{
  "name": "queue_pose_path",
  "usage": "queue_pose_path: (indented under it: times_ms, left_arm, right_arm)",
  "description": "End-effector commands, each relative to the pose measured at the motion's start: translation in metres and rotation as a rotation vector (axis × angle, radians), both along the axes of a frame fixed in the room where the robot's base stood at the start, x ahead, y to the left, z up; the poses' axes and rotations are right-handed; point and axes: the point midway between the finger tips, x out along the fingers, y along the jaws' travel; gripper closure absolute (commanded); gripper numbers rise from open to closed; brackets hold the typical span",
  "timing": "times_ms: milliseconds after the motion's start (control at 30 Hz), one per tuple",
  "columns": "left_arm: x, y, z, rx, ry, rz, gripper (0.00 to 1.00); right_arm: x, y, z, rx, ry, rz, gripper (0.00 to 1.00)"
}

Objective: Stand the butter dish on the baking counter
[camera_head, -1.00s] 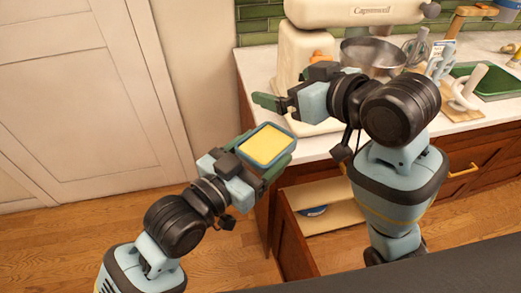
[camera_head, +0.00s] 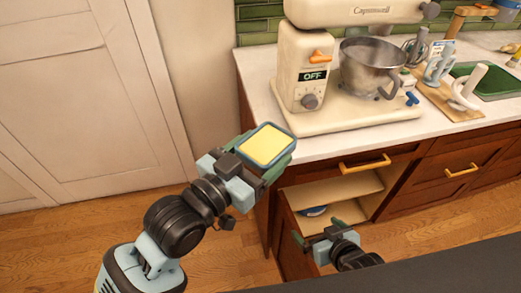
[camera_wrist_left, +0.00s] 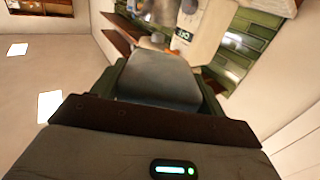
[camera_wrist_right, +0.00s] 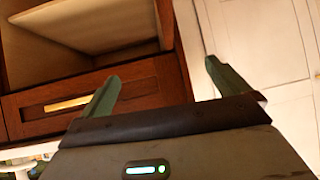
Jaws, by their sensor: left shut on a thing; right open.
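The butter dish (camera_head: 291,133) is a small blue-rimmed dish with a yellow block of butter (camera_head: 267,146) in it. My left gripper (camera_head: 266,160) is shut on it and holds it roughly level, just off the counter's front left corner in the head view. In the left wrist view the dish (camera_wrist_left: 160,78) is a grey shape between the green fingers. The baking counter (camera_head: 262,88) is white-topped and carries a mixer. My right gripper (camera_head: 318,232) is open and empty, low in front of the open cabinet; its spread fingers (camera_wrist_right: 162,85) show in the right wrist view.
A cream stand mixer (camera_head: 305,65) with a steel bowl (camera_head: 372,68) fills much of the counter. A board (camera_head: 440,97) with mugs and a green sink (camera_head: 492,82) lie to the right. A lower cabinet (camera_head: 335,195) stands open. A bare counter strip lies left of the mixer.

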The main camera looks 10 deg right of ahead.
Motion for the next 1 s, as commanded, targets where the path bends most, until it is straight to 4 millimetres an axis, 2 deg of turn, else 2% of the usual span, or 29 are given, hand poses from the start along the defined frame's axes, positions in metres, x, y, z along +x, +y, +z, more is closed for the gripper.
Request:
queue_pose_path:
  times_ms: [33,200,400,500,667,1000]
  left_arm:
    - [0.000,0.000,0.002,-0.003,-0.004,0.000,0.64]
    - [0.000,0.000,0.002,-0.003,-0.004,0.000,0.64]
    - [0.000,0.000,0.002,-0.003,-0.004,0.000,0.64]
    - [0.000,0.000,0.002,-0.003,-0.004,0.000,0.64]
    - [0.000,0.000,0.002,-0.003,-0.004,0.000,0.64]
    - [0.000,0.000,0.002,-0.003,-0.004,0.000,0.64]
  right_arm:
    - [-0.021,0.000,-0.017,-0.003,0.027,-0.002,0.00]
    - [-0.083,-0.002,-0.059,-0.016,0.082,-0.004,0.00]
    - [-0.142,-0.003,-0.087,-0.026,0.126,0.000,0.00]
    - [-0.160,-0.003,-0.094,-0.030,0.139,0.002,0.00]
    - [-0.171,-0.003,-0.097,-0.032,0.146,0.004,0.00]
    - [-0.172,-0.003,-0.097,-0.032,0.146,0.004,0.00]
